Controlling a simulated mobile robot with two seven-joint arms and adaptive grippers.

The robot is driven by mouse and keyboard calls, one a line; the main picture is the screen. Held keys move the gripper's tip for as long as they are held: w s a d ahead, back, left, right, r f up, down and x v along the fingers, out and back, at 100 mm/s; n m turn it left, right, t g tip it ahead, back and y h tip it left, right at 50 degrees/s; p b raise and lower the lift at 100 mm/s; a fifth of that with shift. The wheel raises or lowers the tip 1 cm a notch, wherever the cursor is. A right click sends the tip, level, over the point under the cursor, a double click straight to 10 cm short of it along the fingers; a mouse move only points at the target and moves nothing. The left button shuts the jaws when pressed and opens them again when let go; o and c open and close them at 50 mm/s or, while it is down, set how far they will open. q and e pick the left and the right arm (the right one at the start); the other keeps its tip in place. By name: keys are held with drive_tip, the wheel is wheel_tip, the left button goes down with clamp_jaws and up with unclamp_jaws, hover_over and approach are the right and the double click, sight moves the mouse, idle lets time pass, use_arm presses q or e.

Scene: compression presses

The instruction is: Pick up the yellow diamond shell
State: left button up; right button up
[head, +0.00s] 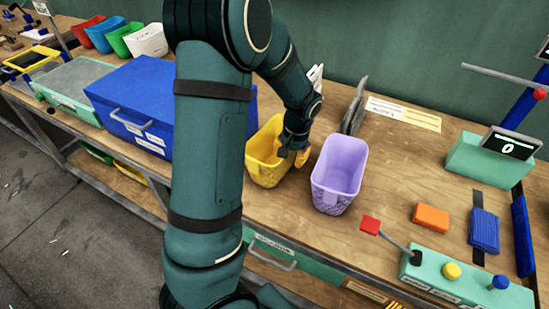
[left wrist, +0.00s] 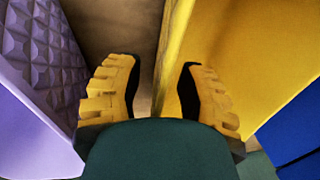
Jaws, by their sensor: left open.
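The yellow shell (head: 259,165), an open-topped bin, stands on the wooden bench, partly hidden by my left arm. My left gripper (head: 294,157) is at its right side, pointing down. In the left wrist view the open left gripper (left wrist: 161,95) has its two ridged yellow fingers apart, with the edge of the yellow shell's wall (left wrist: 172,60) showing between them. I cannot tell whether either finger touches the wall. My right gripper is not in view.
A purple shell (head: 338,175) with a diamond pattern stands close to the right; its wall (left wrist: 42,50) is near the left finger in the wrist view. A blue box (head: 130,95) is left. An orange block (head: 431,218) and a lever panel (head: 460,283) lie right.

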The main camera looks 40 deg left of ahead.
use_arm(q)
drive_tip(key=shift+a+f, duration=0.15)
drive_tip(key=shift+f, duration=0.8)
drive_tip(key=shift+r, duration=0.1)
clamp_jaws()
